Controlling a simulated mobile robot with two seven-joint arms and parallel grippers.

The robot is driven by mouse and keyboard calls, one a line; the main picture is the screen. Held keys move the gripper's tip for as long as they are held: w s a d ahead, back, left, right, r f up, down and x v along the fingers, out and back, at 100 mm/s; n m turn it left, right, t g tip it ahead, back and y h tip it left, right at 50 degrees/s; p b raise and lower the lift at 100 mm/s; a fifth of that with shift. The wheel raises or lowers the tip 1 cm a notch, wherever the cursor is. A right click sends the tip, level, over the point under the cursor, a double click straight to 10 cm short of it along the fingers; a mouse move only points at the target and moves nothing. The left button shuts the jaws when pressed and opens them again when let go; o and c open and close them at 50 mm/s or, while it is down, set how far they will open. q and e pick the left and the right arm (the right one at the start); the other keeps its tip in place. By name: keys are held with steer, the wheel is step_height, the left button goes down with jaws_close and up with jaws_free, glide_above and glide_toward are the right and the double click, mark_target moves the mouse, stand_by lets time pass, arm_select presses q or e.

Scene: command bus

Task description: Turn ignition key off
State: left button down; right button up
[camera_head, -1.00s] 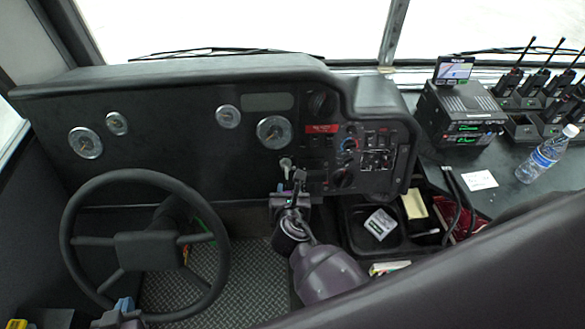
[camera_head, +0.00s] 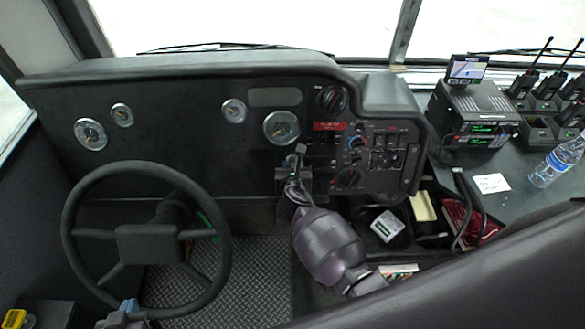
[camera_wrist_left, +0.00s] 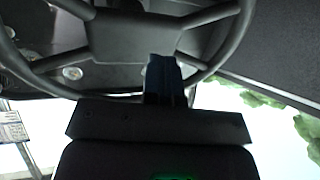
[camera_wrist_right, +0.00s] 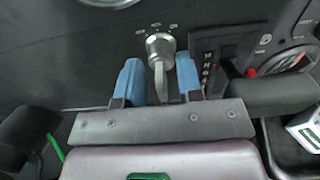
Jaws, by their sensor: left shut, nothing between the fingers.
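The ignition key (camera_wrist_right: 158,75) sits in a round silver switch (camera_wrist_right: 160,45) on the dark dashboard in the right wrist view. Small position labels are above the switch. My right gripper (camera_wrist_right: 160,80) is open, with one blue finger on each side of the key. I cannot tell whether either finger touches it. In the head view my right gripper (camera_head: 298,160) is at the dashboard and largely hides the key. My left gripper (camera_wrist_left: 165,78) is shut and empty, its fingers together in front of the steering wheel (camera_wrist_left: 135,32). In the head view my left gripper (camera_head: 125,314) is at the bottom left.
The steering wheel (camera_head: 72,235) stands left of my right arm. A gear selector (camera_wrist_right: 225,65) is close to the right of the key. A control panel (camera_head: 375,155) is right of the switch. A tray (camera_head: 362,240) with small items lies below it.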

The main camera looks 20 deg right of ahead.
steer(key=shift+w, duration=0.15)
steer(key=shift+c, duration=0.2)
jaws_close()
arm_select(q)
steer(key=shift+s, duration=0.15)
steer(key=shift+f, duration=0.1)
steer(key=shift+s+a, duration=0.1)
steer(key=shift+s, duration=0.1)
